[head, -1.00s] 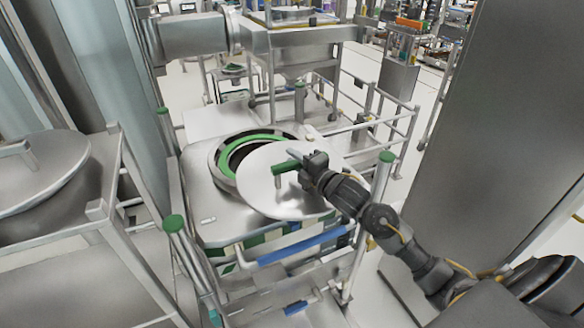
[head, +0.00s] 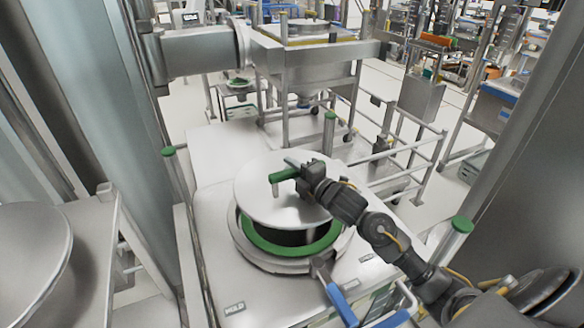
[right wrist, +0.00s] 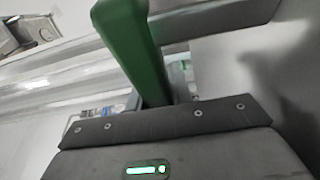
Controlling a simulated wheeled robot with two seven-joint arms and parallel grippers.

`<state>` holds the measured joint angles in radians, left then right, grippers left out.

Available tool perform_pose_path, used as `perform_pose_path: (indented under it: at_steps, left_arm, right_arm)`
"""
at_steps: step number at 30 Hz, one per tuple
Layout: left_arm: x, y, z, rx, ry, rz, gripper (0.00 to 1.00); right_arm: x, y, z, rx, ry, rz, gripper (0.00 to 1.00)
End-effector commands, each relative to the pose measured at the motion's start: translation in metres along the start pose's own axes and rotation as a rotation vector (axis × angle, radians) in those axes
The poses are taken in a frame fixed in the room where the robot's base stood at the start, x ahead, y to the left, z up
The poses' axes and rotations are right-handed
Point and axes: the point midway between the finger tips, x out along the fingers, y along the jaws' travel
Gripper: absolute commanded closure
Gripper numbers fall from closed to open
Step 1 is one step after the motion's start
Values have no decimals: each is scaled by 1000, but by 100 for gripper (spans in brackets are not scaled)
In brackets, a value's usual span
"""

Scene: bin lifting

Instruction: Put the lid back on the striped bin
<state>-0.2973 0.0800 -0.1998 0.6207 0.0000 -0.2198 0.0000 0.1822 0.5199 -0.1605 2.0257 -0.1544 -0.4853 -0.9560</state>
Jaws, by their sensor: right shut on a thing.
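The lid (head: 255,203) is a round, shiny metal disc with a green handle (head: 283,175). My right gripper (head: 303,172) is shut on that handle in the head view. The lid hangs over the far part of the bin's round opening. The opening's green inner ring (head: 270,247) and dark inside show at the near side. The striped bin (head: 219,275) has a flat metal top, with green and white stripes low on its front. In the right wrist view the green handle (right wrist: 133,45) stands at the jaw edge. My left gripper is not in view.
A latch with a blue handle (head: 341,303) is at the opening's near edge. A green-capped post (head: 460,228) and metal rails stand at the right. Another round metal lid (head: 32,255) is at the left. A hopper frame (head: 310,62) stands behind.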

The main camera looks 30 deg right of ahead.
Motion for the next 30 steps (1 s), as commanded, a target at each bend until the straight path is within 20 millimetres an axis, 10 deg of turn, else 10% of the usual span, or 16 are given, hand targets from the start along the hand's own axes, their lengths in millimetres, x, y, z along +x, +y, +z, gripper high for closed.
perform_pose_path:
  at_steps: [30]
  left_arm:
    - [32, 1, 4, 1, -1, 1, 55]
  right_arm:
    - [-2, -34, 3, 1, -6, 12, 100]
